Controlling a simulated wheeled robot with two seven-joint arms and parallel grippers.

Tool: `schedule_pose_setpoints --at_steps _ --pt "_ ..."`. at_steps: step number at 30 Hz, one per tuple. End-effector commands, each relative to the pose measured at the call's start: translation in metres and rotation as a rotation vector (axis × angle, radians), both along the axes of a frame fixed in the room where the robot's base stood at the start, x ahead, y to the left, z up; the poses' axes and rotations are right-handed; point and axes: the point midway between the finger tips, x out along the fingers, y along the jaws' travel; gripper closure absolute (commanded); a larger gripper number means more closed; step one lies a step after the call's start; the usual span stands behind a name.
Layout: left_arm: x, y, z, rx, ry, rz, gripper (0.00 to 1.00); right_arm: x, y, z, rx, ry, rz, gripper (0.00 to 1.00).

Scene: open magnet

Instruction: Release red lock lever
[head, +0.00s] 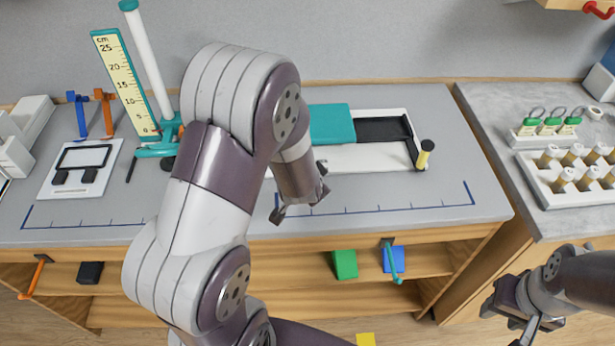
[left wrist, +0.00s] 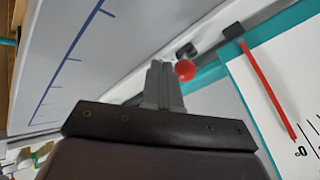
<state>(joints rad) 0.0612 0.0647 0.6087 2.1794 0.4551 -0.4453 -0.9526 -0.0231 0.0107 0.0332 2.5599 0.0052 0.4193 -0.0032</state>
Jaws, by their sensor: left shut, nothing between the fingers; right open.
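In the left wrist view a round red knob (left wrist: 185,70) shows just beyond the tips of my left gripper (left wrist: 163,75). It looks like the end of the red lock lever; its shaft is not clear. My left gripper is shut and empty. The fingertips look very near the knob, but I cannot tell whether they touch it. In the head view my left arm hides the knob, over the workbench near the teal block (head: 332,123). My right gripper (head: 520,315) is open and empty at the lower right, in front of the grey side counter.
In the left wrist view a long red strip (left wrist: 268,90) lies on a white marked panel. A height gauge (head: 125,80) stands at the left. The right bench front is clear.

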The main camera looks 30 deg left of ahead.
Motion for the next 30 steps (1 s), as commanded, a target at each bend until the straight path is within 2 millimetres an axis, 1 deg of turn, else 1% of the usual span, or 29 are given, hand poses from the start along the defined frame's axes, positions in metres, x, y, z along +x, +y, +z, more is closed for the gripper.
schedule_pose_setpoints --at_steps 3,14,17,21,30 --pt "0.003 0.005 0.001 0.0 0.0 0.0 1.0 0.0 0.0 0.0 0.0 0.0 0.0 0.57" --pt "0.003 0.006 0.002 -0.001 0.001 0.0 1.0 0.0 0.0 0.001 0.0 0.0 0.0 0.57" --pt "0.004 0.006 0.005 -0.006 0.01 0.0 1.0 0.0 0.0 0.006 0.0 0.0 0.0 0.57" --pt "0.005 0.008 0.009 -0.022 0.038 0.0 1.0 0.0 0.0 0.017 0.0 0.0 0.0 0.57" --pt "0.007 0.009 0.011 -0.046 0.075 0.001 1.0 0.0 0.0 0.027 0.0 0.0 0.0 0.57"
